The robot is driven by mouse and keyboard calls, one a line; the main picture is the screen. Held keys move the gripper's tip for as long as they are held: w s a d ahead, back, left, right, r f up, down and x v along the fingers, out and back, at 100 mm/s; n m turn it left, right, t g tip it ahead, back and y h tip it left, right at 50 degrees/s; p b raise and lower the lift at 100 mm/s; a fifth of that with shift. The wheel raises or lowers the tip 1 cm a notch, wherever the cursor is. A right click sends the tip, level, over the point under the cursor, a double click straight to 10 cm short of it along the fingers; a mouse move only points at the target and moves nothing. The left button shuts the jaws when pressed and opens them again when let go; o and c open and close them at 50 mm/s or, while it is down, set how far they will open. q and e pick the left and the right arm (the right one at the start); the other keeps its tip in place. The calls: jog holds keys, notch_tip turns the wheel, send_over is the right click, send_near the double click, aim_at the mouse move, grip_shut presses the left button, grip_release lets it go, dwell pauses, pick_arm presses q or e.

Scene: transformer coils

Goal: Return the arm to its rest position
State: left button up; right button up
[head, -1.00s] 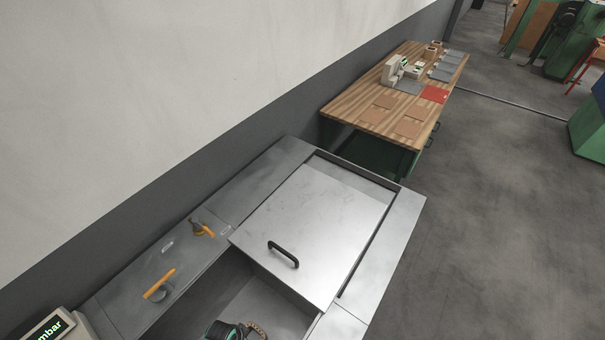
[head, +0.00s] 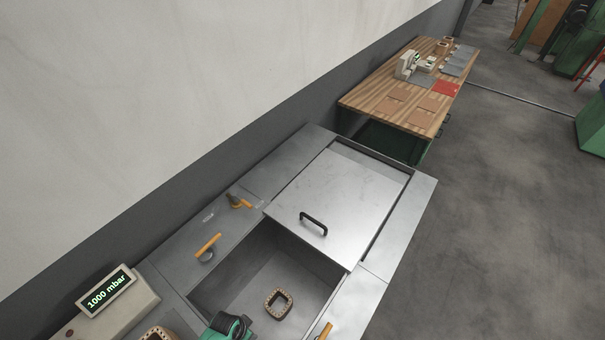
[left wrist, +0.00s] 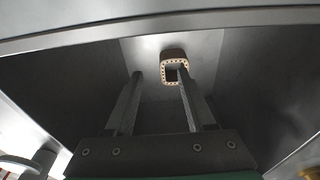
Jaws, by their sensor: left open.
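My left gripper shows in the left wrist view (left wrist: 158,78), where its two fingers stand wide apart with nothing between them. A squarish brown coil with a beaded rim (head: 278,303) lies on the floor of the open steel chamber in the head view. The same coil shows in the left wrist view (left wrist: 175,60), beyond the fingertips and partly behind the right finger. A green and black part of my arm is at the bottom of the head view. My right gripper is not in view.
The steel chamber's sliding lid (head: 327,205) with a black handle is pushed back. Valves with orange handles (head: 208,247) stand on the rim. A display reading 1000 mbar (head: 107,292) stands at left. Another coil (head: 158,333) is partly cut off at the bottom. A wooden workbench (head: 400,100) stands behind.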

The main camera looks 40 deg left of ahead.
pick_arm(q)
jog(key=w+r+m+t+b, duration=0.1)
jog(key=w+t+b, duration=0.35)
jog(key=w, duration=1.15)
jog(key=w+d+r+m+t+b, duration=0.1)
jog(key=w+d+r+t+b, duration=0.3)
jog(key=w+r, duration=0.65)
jog(key=w+a+r+t+b, duration=0.1)
jog(key=w+r+t+b, duration=0.3)
jog(key=w+r, duration=0.7)
jog(key=s+d+r+t+b, duration=0.2)
jog(key=d+r+t+b, duration=0.1)
jog(key=r, duration=1.2)
jog(key=s+d+r+t+b, duration=0.1)
jog(key=d+r+t+b, duration=0.25)
jog(key=r, duration=1.15)
jog(key=s+r+t+h+b, duration=0.15)
jog(key=s+r+t, duration=0.55)
jog(key=s+r, duration=1.05)
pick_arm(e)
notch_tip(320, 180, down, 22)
pick_arm(q)
notch_tip(320, 180, up, 33)
jog(key=n+p, duration=0.1)
jog(key=p, duration=3.3)
jog(key=shift+s+a, duration=0.15)
jog(key=shift+s, duration=0.15)
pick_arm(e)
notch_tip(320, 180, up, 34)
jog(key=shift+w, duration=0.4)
